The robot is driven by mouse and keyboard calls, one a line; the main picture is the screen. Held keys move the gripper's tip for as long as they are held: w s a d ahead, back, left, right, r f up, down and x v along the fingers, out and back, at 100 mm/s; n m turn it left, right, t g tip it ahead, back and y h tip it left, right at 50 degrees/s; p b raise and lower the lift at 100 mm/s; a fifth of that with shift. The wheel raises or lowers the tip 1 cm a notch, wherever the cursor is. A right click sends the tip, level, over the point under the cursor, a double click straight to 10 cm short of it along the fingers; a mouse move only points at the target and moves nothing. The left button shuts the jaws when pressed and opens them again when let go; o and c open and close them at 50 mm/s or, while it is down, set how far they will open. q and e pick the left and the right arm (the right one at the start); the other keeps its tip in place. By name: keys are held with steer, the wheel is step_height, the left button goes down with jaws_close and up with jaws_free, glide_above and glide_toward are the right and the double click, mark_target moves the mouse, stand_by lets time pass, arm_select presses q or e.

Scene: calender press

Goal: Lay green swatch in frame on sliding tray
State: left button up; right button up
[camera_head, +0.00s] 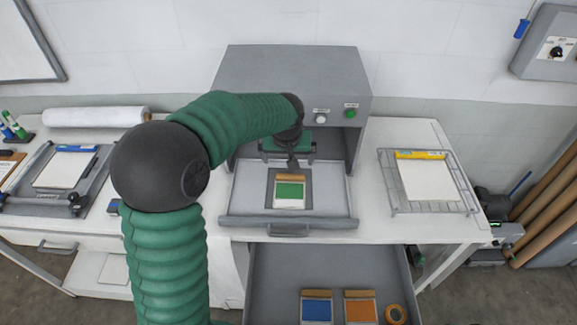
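The green swatch (290,190) is a small card with a tan top strip and a white lower strip. It appears to lie flat inside a darker grey rectangular frame (272,200) on the pulled-out sliding tray (335,195) of the press. My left arm comes in from the bottom left and bends over to the tray. My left gripper (292,160) is just behind the swatch's far edge, in front of the press opening. Its fingers are small and dark, and whether they touch the swatch cannot be told. My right gripper is out of view.
The grey press (290,65) stands behind the tray. An open drawer (280,270) below holds a blue swatch (317,309), an orange swatch (360,309) and an orange tape roll (396,315). A wire rack (449,207) stands right. A paper trimmer (88,190) stands left.

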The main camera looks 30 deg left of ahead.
mark_target(290, 177)
arm_select(q)
steer(key=p+x, duration=0.1)
steer(key=x, duration=1.4)
steer(key=shift+d+f, duration=0.1)
steer(key=shift+d, duration=0.15)
